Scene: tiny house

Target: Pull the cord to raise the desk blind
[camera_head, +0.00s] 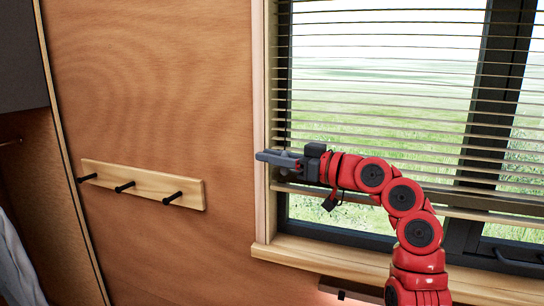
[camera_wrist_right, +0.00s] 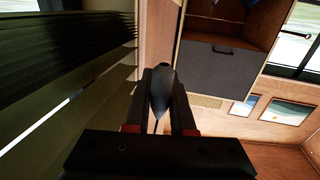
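The blind (camera_head: 400,100) hangs in the window with its slats spread and the outside showing between them. Its bottom rail (camera_head: 480,214) is a little above the sill, leaving a gap under it. My right gripper (camera_head: 262,156) is at the left window frame, in front of the blind's left edge, pointing left. In the right wrist view, a dark grey tapered piece (camera_wrist_right: 161,90), which looks like the cord's pull, sits between the fingers (camera_wrist_right: 162,85), and they look closed on it. The slats also show close up there (camera_wrist_right: 70,55). The cord itself is hard to make out. My left gripper is out of view.
A wooden rail with black hooks (camera_head: 150,187) is on the wall left of the window. The wooden sill (camera_head: 310,258) runs below the window. In the wrist view, a dark grey drawer front (camera_wrist_right: 215,68) and framed pictures (camera_wrist_right: 285,112) stand farther off.

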